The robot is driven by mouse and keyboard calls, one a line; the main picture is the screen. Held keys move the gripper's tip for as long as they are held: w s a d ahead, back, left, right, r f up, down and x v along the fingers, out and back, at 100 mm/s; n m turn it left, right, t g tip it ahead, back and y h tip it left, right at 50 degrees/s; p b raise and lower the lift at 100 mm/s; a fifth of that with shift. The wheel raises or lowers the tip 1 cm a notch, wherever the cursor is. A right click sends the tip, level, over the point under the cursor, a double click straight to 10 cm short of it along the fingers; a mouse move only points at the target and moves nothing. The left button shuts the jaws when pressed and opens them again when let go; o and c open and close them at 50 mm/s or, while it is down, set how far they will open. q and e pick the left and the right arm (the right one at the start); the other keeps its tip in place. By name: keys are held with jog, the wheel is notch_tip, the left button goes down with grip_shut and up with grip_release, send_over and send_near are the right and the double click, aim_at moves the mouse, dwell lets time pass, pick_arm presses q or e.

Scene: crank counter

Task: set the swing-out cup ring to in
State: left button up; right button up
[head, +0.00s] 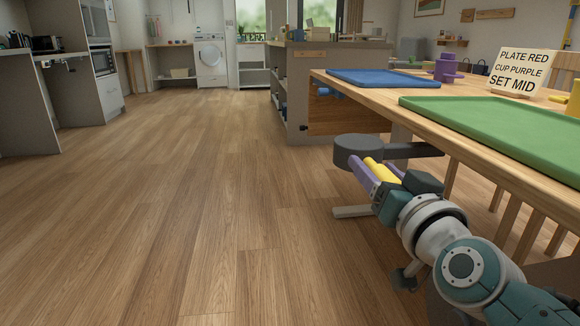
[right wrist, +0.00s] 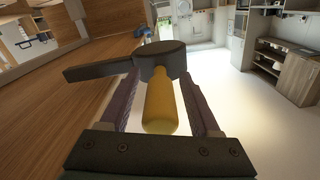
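The cup ring shows as a dark grey round piece (head: 358,150) with a flat dark arm reaching right toward the table edge; I see no opening in it from here. It also shows in the right wrist view (right wrist: 160,58), its arm pointing left. A yellow handle (right wrist: 160,108) sticks out from it toward me. My right gripper (head: 376,172) has its purple fingers on either side of the yellow handle. In the right wrist view narrow gaps show between handle and fingers, so the gripper looks open around it. My left gripper is out of view.
The wooden table (head: 388,93) carries a blue tray (head: 383,78), a green tray (head: 510,118), a purple piece (head: 446,66) and a sign (head: 520,72) reading "PLATE RED CUP PURPLE SET MID". A grey counter (head: 291,95) stands behind. The wooden floor (head: 180,200) at left is clear.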

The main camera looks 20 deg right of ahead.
grip_shut()
dwell(1.2)
